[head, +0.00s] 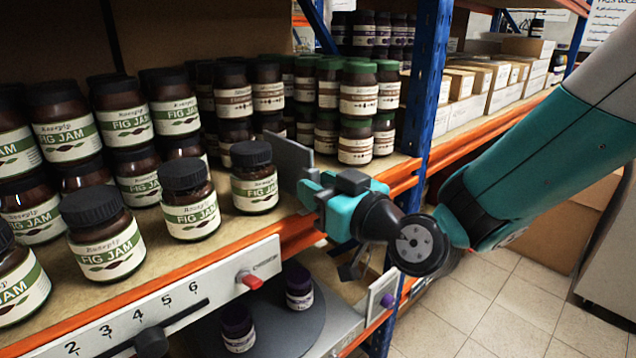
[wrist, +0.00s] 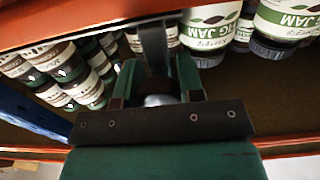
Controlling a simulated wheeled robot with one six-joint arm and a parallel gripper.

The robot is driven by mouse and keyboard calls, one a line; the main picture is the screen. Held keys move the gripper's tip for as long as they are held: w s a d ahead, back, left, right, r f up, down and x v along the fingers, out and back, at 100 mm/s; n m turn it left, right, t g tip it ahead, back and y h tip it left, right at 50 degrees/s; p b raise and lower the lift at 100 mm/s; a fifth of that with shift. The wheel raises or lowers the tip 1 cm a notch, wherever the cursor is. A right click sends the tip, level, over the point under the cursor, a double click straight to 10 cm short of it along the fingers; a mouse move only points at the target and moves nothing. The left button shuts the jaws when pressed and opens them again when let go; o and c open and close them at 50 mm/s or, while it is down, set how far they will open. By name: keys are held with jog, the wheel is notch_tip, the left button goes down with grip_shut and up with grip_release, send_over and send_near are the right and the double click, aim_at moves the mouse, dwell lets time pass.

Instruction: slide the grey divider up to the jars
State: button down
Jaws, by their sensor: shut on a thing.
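The grey divider (head: 290,160) stands upright on the shelf, just right of the nearest fig jam jar (head: 254,180). I cannot tell whether they touch. Several more fig jam jars (head: 188,205) with black lids stand to the left. My gripper (head: 312,190) reaches in over the shelf's front edge and is shut on the divider's near end. In the wrist view, the divider (wrist: 153,45) shows as a grey strip between the fingers of my gripper (wrist: 157,78). Fig jam jars (wrist: 210,28) are right of it there. The divider's lower part is partly hidden by my gripper.
Green-lidded jars (head: 357,125) stand behind the divider, near the blue upright (head: 428,80). A numbered strip (head: 190,300) with a red knob (head: 250,280) runs along the shelf front. A round grey tray (head: 285,335) with purple-lidded jars is below.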

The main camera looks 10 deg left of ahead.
jog(key=shift+s+a, duration=0.15)
jog(key=shift+s, duration=0.05)
jog(key=c, duration=0.8)
grip_release()
jog(key=shift+s+a, duration=0.1)
